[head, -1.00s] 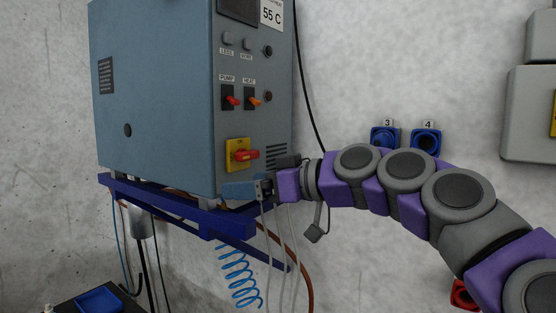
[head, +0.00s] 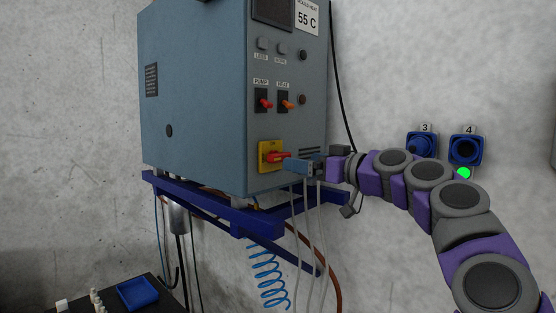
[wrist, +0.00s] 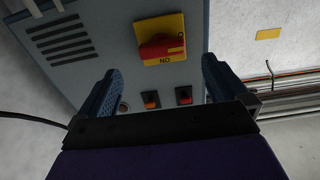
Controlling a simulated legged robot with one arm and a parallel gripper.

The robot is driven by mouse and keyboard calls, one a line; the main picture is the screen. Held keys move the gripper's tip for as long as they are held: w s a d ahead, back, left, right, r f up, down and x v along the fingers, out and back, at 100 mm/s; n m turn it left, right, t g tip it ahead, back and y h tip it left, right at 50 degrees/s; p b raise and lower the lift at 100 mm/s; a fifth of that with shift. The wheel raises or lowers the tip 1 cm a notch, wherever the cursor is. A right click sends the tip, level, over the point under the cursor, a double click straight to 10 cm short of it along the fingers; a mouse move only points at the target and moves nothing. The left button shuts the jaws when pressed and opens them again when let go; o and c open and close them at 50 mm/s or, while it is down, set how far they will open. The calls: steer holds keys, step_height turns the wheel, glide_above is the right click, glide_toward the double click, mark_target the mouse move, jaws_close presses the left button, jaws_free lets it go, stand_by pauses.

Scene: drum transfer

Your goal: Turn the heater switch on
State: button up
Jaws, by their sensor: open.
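The blue-grey heater box (head: 205,110) stands on a blue wall bracket. Low on its front is a red rotary switch (head: 277,157) on a yellow plate (head: 264,148). Its handle lies roughly horizontal; the ON mark is at the plate's top edge, upside down in the wrist view. The orange HEAT toggle (head: 287,104) and red PUMP toggle (head: 266,104) sit above it. My gripper (head: 288,163) is open and empty, level with the rotary switch at its right. In the wrist view, the red switch (wrist: 161,47) shows between and beyond the fingers (wrist: 161,68); contact cannot be told.
Cables and a blue coiled hose (head: 270,275) hang below the bracket (head: 225,215). Blue sockets 3 (head: 421,145) and 4 (head: 465,149) are on the wall, with a green light (head: 464,173) below. A blue tray (head: 137,291) lies at lower left.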

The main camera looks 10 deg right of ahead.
mark_target(279, 158)
steer(key=x, duration=0.2)
steer(key=a+x, duration=0.1)
steer(key=x, duration=0.2)
steer(key=s+x, duration=0.1)
steer(key=x, duration=0.2)
steer(key=shift+s+a, duration=0.15)
steer(key=shift+a, duration=0.1)
steer(key=shift+d+r, duration=0.1)
steer(key=shift+d, duration=0.15)
steer(key=d, duration=0.2)
steer(key=shift+w+d, duration=0.3)
steer(key=shift+w, duration=0.1)
steer(key=shift+s+a, duration=0.2)
steer(key=shift+a, duration=0.25)
steer(key=shift+c, duration=0.6)
steer(key=shift+a, duration=0.4)
steer(key=shift+c, duration=0.6)
steer(key=c, duration=0.3)
steer(key=shift+d, duration=0.25)
steer(key=c, duration=0.3)
steer(key=shift+c, duration=1)
